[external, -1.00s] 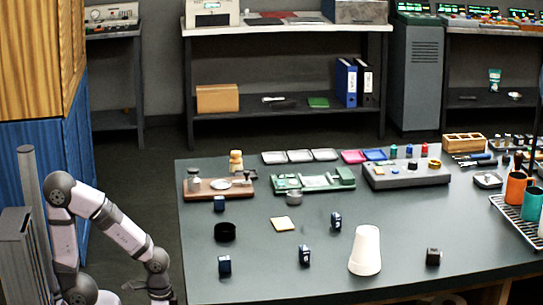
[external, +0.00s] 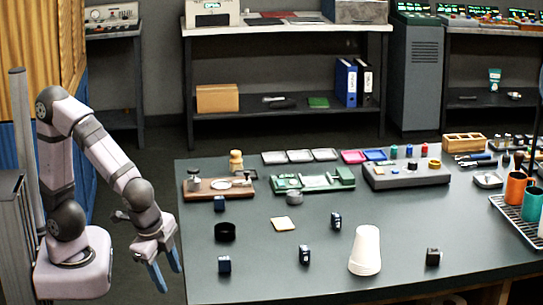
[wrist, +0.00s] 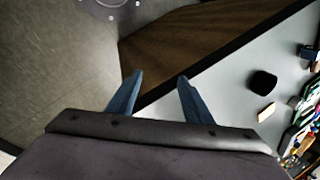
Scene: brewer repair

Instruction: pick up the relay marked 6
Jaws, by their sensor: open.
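Several small dark blue relays stand on the dark table: one at front left (external: 224,264), one at front centre (external: 304,255), one further back (external: 336,221) and one near the brown board (external: 219,203). A blacker block (external: 433,257) stands at the right. Some have pale marks, but I cannot read which is 6. My gripper (external: 168,280) is open and empty, left of the table's left edge, fingers pointing down. In the wrist view its two blue fingers (wrist: 160,76) are apart with nothing between them.
A white cup-like cone (external: 365,250) stands between the front relays and the black block. A black ring (external: 225,231) and a cream pad (external: 283,224) lie at the left middle. Trays and a green board (external: 313,182) line the back. The table edge (wrist: 215,62) crosses the wrist view.

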